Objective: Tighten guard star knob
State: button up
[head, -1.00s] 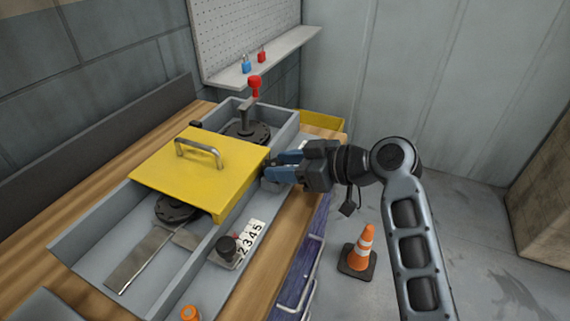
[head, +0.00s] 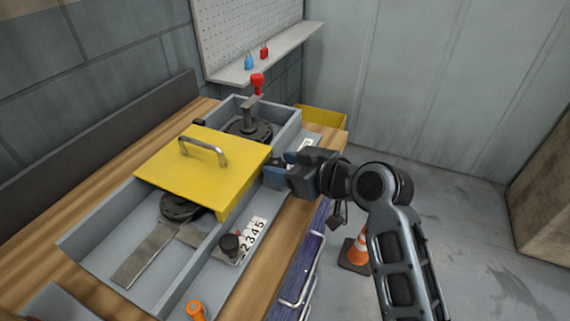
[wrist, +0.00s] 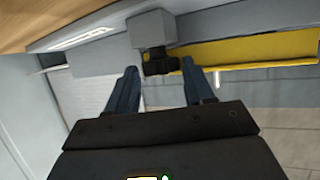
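The yellow guard (head: 180,170) lies closed over the grey trough, with a metal handle on top. In the wrist view, a black star knob (wrist: 158,62) sits on a grey block (wrist: 152,28) next to a yellow strip of the guard (wrist: 250,52). My gripper (head: 272,172) is at the guard's right side in the head view, where it hides the knob. In the wrist view my gripper (wrist: 160,68) is open, with one blue finger on each side of the knob. The knob appears between the tips; I see no clear contact.
A numbered counter (head: 253,236) and a small black knob (head: 230,243) sit on the trough's near side. A red-topped lever (head: 257,84) stands behind the guard. An orange knob (head: 195,308) is in front. A traffic cone (head: 357,250) stands on the floor.

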jog(key=o, duration=0.3)
jog(key=b+v, duration=0.1)
jog(key=v, duration=0.6)
jog(key=shift+s+d+r, duration=0.15)
jog(key=shift+s+d, duration=0.1)
jog(key=shift+d, duration=0.05)
jog(key=shift+w, duration=0.1)
